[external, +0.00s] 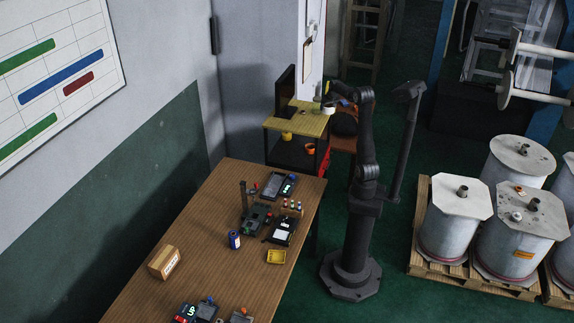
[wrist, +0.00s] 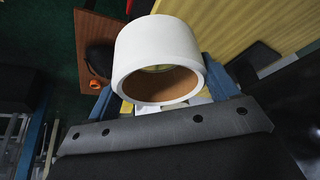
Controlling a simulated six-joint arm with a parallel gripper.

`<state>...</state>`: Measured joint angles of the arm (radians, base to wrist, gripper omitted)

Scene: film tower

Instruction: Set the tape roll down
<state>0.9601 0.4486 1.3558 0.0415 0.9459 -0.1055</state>
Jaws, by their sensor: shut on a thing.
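The tape roll is a thick white ring with a brown inner core (wrist: 157,50). It fills the upper middle of the wrist view, and in the external view it is a small white spot (external: 328,109). My gripper (wrist: 160,82) is shut on it, with a blue finger on each side. In the external view my gripper (external: 329,101) is at the right edge of the small yellow-topped desk (external: 292,124). The yellow desk top also shows behind the roll in the wrist view (wrist: 232,22). I cannot tell whether the roll touches it.
A dark monitor (external: 285,89) stands at the desk's left. An orange cup (external: 310,149) sits lower down. A brown surface with an orange item (wrist: 94,85) lies left of the roll. The long wooden workbench (external: 205,215) holds electronics and a cardboard box (external: 164,262). Drums stand at right.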

